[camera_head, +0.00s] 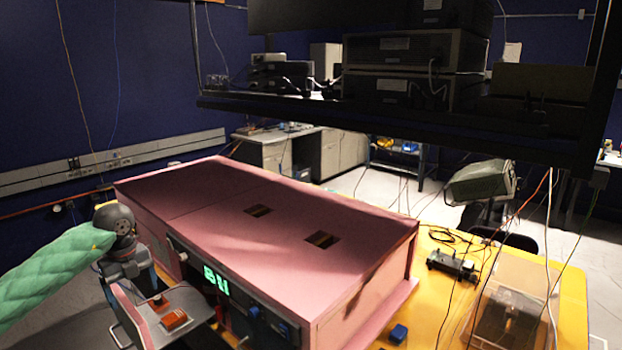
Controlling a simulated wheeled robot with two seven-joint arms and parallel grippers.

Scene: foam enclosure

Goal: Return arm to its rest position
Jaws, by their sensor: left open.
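My left arm comes in from the left in a green padded sleeve. Its dark wrist bends down to my left gripper (130,272), beside the front left corner of the pink enclosure (290,215). The gripper is open, and its fingertips are hard to make out. Just below it is a grey tray-like part (190,302) with two small red-orange pieces (174,320) on it; I cannot tell whether the gripper touches it. My right gripper is not in view.
The enclosure stands on a yellow table (565,300). A green lit display (216,281) is on its front. A blue block (398,333), a small dark device (453,265) and a clear box (508,312) are to the right. A dark shelf with equipment hangs above; cables dangle at right.

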